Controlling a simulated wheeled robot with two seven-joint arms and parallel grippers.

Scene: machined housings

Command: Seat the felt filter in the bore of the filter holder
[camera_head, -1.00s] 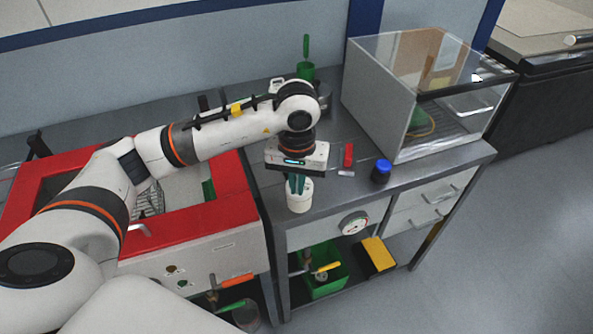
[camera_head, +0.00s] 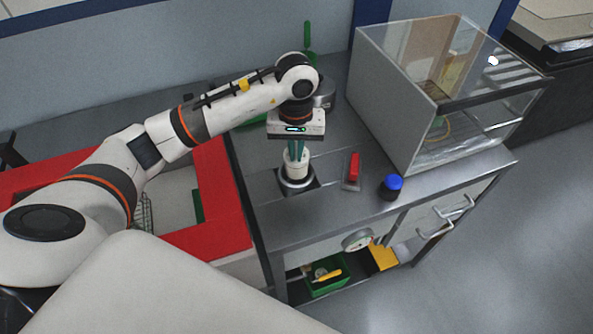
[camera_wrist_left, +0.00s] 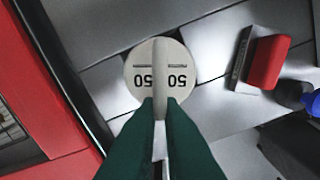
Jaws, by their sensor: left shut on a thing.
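A white cylindrical piece, which I take to be the felt filter (camera_head: 296,168), is upright in my left gripper (camera_head: 297,147). In the left wrist view the filter (camera_wrist_left: 145,72) is a pale disc marked "50" twice, with a raised ridge across it. The dark green fingertips (camera_wrist_left: 160,102) are shut on that ridge. Directly below the filter in the head view is a silver round part on a dark square base, apparently the filter holder (camera_head: 297,187). The filter hides its bore, and I cannot tell whether the two touch. My right gripper is not in view.
A red block (camera_head: 353,167) and a blue-capped dark jar (camera_head: 391,187) stand to the right on the metal bench (camera_head: 330,212). A glass-fronted enclosure (camera_head: 425,130) stands behind them. A red-framed machine (camera_head: 218,200) is to the left.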

